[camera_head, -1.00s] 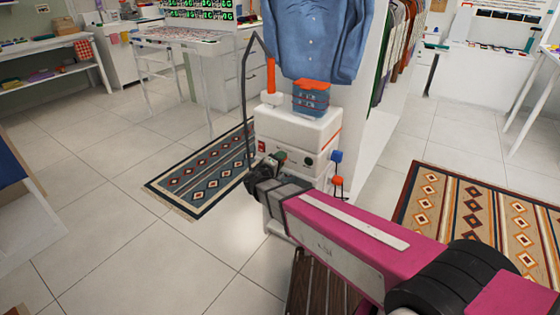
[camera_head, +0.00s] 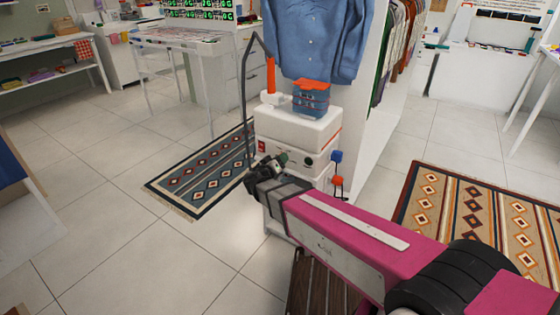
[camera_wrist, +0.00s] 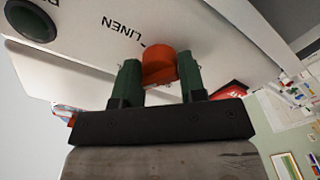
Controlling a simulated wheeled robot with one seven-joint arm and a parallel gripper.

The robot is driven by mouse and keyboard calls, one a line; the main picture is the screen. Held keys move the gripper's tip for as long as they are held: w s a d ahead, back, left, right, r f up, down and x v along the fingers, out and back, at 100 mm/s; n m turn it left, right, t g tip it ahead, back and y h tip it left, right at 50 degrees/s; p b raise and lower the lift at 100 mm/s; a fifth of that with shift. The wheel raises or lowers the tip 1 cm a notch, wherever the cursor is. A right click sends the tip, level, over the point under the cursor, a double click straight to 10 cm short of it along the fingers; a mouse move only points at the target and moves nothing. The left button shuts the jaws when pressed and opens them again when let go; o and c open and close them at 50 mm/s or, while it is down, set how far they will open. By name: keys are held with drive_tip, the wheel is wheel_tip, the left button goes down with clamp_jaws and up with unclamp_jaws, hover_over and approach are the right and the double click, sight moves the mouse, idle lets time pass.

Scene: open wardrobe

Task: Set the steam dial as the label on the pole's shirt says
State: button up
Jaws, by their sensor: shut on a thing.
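The white steamer (camera_head: 298,127) stands upright in the head view, with a blue denim shirt (camera_head: 318,38) hanging above it. In the wrist view my gripper (camera_wrist: 160,72) has its two green fingers shut on an orange-red steam dial (camera_wrist: 159,66) on the white panel. The word LINEN with a small tick is printed on the panel (camera_wrist: 110,50), just up and left of the dial. In the head view my gripper (camera_head: 280,160) is at the steamer's front, and the dial is hidden there. I see no readable shirt label.
A blue box with an orange lid (camera_head: 311,98) and an orange-handled thing (camera_head: 270,76) sit on the steamer top. A dark bent pole (camera_head: 246,100) rises on the left. Blue and orange knobs (camera_head: 337,168) stick out at right. Patterned rugs (camera_head: 205,172) flank the steamer.

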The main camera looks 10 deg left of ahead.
idle(0.4)
drive_tip(key=o, duration=0.9)
drive_tip(key=shift+s, duration=0.15)
drive_tip(key=v, duration=1)
drive_tip(key=shift+s, duration=0.3)
drive_tip(key=shift+a, duration=0.1)
